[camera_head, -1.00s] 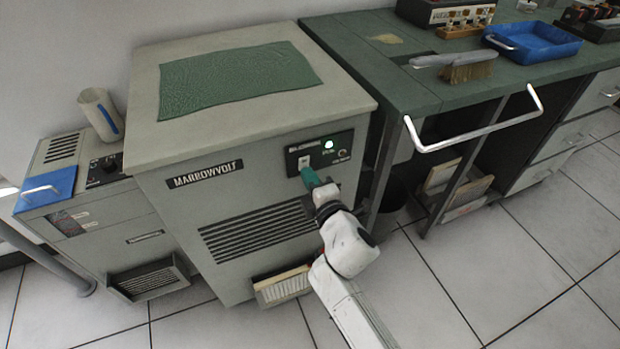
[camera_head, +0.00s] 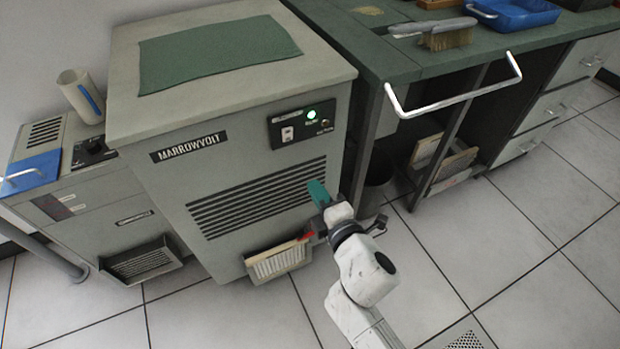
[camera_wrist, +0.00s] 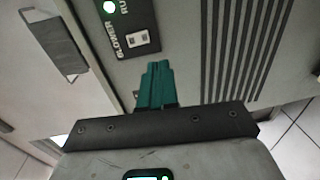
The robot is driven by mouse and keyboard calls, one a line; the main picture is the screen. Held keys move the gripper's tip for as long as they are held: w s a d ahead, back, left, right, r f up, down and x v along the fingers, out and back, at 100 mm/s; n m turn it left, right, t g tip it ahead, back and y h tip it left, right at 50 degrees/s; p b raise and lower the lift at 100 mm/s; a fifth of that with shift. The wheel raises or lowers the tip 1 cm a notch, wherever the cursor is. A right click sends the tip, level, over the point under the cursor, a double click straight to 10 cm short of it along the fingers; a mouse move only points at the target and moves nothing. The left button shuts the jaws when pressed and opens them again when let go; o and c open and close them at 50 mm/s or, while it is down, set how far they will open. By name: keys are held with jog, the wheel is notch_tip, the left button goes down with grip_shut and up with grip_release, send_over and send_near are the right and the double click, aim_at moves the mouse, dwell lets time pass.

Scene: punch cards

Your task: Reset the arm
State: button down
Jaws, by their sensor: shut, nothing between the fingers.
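My gripper (camera_head: 318,191) has teal fingers that are shut with nothing between them. In the head view it is in front of the MARROWVOLT cabinet (camera_head: 130,120), over the right end of its louvred vent (camera_head: 250,200) and below the switch panel (camera_head: 300,122). The panel has a white rocker switch (camera_head: 288,134) and a lit green lamp (camera_head: 312,113). In the wrist view the teal fingers (camera_wrist: 157,75) point toward the panel, with the switch (camera_wrist: 137,39), labelled BLOWER, just past their tips. The fingers look apart from the panel.
A workbench (camera_head: 385,62) with a projecting white rail (camera_head: 455,103) stands to the right. A brush (camera_head: 445,38) and a blue tray (camera_head: 515,14) lie on it. A pale filter (camera_head: 278,262) juts from the cabinet's base. Tiled floor is clear at the right front.

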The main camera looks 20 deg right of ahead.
jog(key=shift+s, duration=0.4)
dwell(0.3)
jog(key=s+d+f+m+g+h, duration=0.4)
jog(key=s+d+f+m+g, duration=0.2)
jog(key=s+d+m, duration=0.3)
jog(key=s+f+m+g+y, duration=0.2)
jog(key=s+f+m+g, duration=0.15)
jog(key=s, duration=0.45)
jog(key=s+f+m+g+y, duration=0.1)
jog(key=s+f+m+g, duration=0.1)
jog(key=s+m+g, duration=0.45)
jog(key=s+r+p, duration=0.2)
jog(key=r+p, duration=0.5)
jog(key=s+a+r+p, duration=0.1)
jog(key=s+r+p, duration=0.1)
jog(key=r+p, duration=0.5)
jog(key=shift+s+a+n+y, duration=0.15)
jog(key=shift+s+n+y, duration=0.15)
jog(key=shift+s+y, duration=0.1)
